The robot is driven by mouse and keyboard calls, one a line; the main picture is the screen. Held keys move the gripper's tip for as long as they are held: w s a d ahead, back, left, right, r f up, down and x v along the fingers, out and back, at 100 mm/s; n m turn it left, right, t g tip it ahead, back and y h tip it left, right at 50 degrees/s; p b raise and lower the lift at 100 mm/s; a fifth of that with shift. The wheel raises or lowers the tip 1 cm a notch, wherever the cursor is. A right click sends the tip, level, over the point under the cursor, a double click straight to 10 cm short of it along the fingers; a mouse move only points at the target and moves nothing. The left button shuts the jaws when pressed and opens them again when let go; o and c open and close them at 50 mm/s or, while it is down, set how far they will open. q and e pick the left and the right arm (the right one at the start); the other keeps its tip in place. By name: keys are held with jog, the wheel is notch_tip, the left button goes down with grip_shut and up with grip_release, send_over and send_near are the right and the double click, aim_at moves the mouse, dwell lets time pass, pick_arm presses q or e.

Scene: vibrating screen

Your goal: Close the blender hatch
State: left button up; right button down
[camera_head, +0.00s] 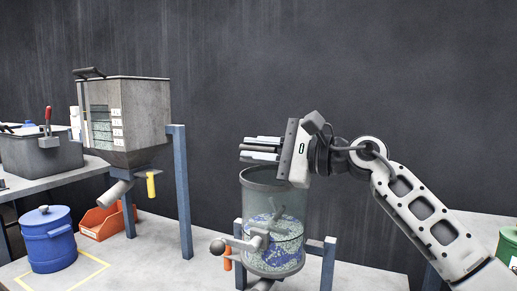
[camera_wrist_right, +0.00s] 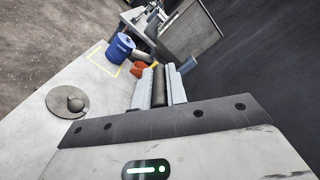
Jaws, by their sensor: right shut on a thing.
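The blender is a clear cylinder (camera_head: 272,215) with a grey rim and speckled blue and pale contents, on a blue frame in the head view. My right gripper (camera_head: 260,149) is just above its rim, fingers pointing left. It is shut on a dark rounded bar (camera_wrist_right: 160,87), seen between the fingers in the wrist view. I cannot tell whether this bar is joined to the blender hatch. The hatch itself is not clearly distinguishable. A ball-ended lever (camera_head: 217,246) sticks out at the blender's left front. My left gripper is not in view.
A grey hopper box (camera_head: 140,110) stands on a blue frame at the left. A blue drum (camera_head: 48,243) and orange bin (camera_head: 100,221) are below it. A green container (camera_head: 508,246) is at the right edge. A grey disc with a knob (camera_wrist_right: 68,102) shows in the wrist view.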

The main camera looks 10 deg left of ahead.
jog(key=shift+f, duration=0.1)
jog(key=c, duration=1.4)
grip_release()
jog(key=shift+r, duration=0.4)
notch_tip(320, 180, up, 3)
jog(key=shift+p, duration=0.45)
jog(key=s+d+r, duration=0.1)
jog(key=s+r, duration=0.8)
jog(key=s, duration=0.5)
jog(key=shift+d, duration=0.35)
jog(key=shift+r, duration=0.1)
